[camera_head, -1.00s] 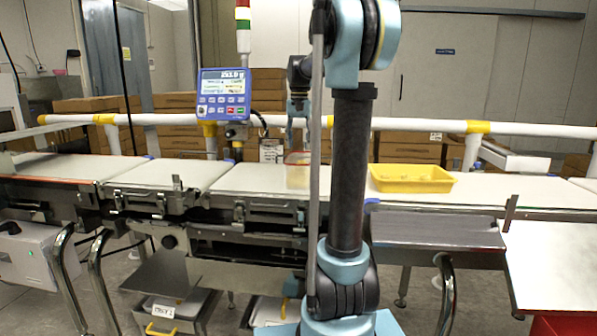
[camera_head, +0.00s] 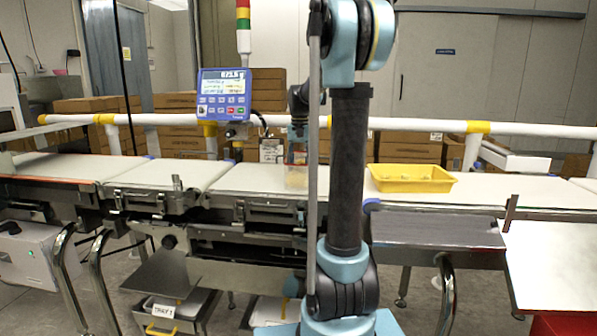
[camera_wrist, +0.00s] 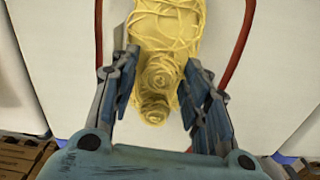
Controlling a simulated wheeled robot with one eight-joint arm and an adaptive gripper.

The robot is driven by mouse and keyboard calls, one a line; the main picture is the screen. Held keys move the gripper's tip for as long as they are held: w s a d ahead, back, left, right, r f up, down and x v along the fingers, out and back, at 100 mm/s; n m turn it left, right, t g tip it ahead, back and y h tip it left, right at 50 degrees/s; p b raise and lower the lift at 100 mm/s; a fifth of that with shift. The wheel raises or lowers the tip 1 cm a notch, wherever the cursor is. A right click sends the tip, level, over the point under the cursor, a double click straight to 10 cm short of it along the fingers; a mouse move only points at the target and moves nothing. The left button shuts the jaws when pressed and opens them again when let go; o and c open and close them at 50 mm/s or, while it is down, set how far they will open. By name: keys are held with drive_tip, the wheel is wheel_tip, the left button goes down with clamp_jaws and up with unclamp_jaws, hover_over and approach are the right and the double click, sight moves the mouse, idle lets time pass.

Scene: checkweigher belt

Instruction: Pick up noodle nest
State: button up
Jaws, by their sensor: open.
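Pale yellow noodle nests fill the middle of the wrist view, with a larger stringy mass at the top and a coiled noodle nest (camera_wrist: 160,72) below it. In the head view my gripper (camera_head: 298,148) is just over the container, partly hidden by my arm.
A yellow tray (camera_head: 412,186) with several pale pieces sits on the belt to the right. A blue weighing display (camera_head: 224,95) stands behind the belt on the left. A white rail (camera_head: 400,124) runs behind. The belt left of the container is clear.

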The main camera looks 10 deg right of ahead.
drive_tip(key=c, duration=0.6)
drive_tip(key=shift+r, duration=0.1)
